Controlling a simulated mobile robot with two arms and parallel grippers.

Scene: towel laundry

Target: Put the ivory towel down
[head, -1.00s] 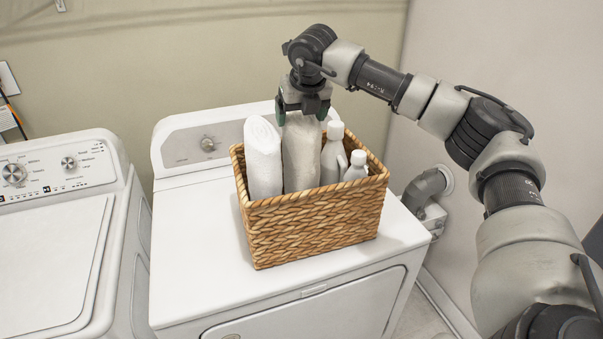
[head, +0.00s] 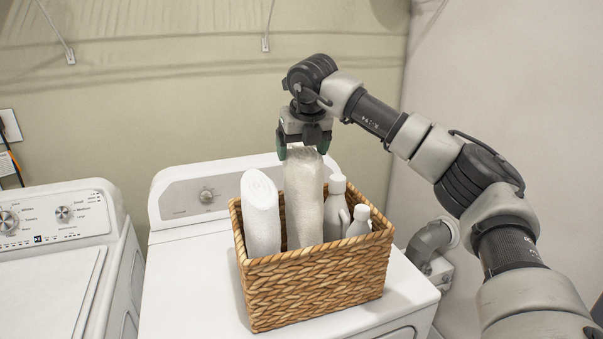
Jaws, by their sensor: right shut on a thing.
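The ivory towel (head: 304,198) is a rolled, upright towel standing partly inside the wicker basket (head: 316,290). My right gripper (head: 304,148) points down from above and is shut on the towel's top end. The towel's lower end is hidden behind the basket's front wall, so I cannot tell whether it touches the bottom. A whiter rolled towel (head: 261,215) leans in the basket just left of it. My left gripper is not in view.
Two white bottles, a taller one (head: 336,208) and a shorter one (head: 359,222), stand in the basket right of the towel. The basket sits on a white dryer (head: 190,285). A washer (head: 45,265) stands to the left. A wall pipe (head: 430,243) is at right.

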